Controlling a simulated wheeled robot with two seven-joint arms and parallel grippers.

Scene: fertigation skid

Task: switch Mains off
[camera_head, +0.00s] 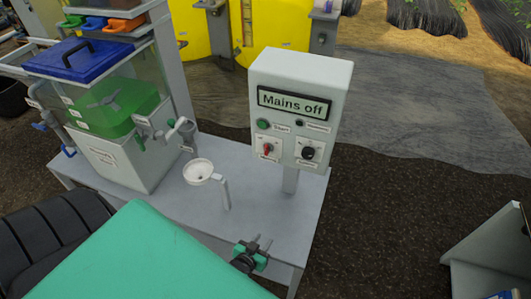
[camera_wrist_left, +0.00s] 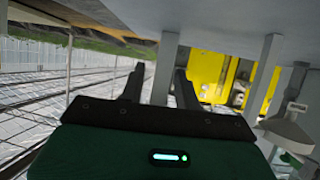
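The grey-white control box (camera_head: 300,100) stands on a post at the right end of the bench. Its display (camera_head: 295,103) reads "Mains off". The red Mains switch (camera_head: 267,148) is at the box's lower left; its handle looks roughly upright. A green Start button (camera_head: 263,124) is above it and a black knob (camera_head: 308,153) is to its right. My left gripper (camera_head: 254,242) is at the bench's front edge, below and apart from the switch. Its fingers are spread and empty; they also show apart in the left wrist view (camera_wrist_left: 160,85). My right gripper is not in view.
A clear tank (camera_head: 120,100) with green liquid and a blue lid (camera_head: 85,59) stands further left. Yellow tanks (camera_head: 270,30) are behind.

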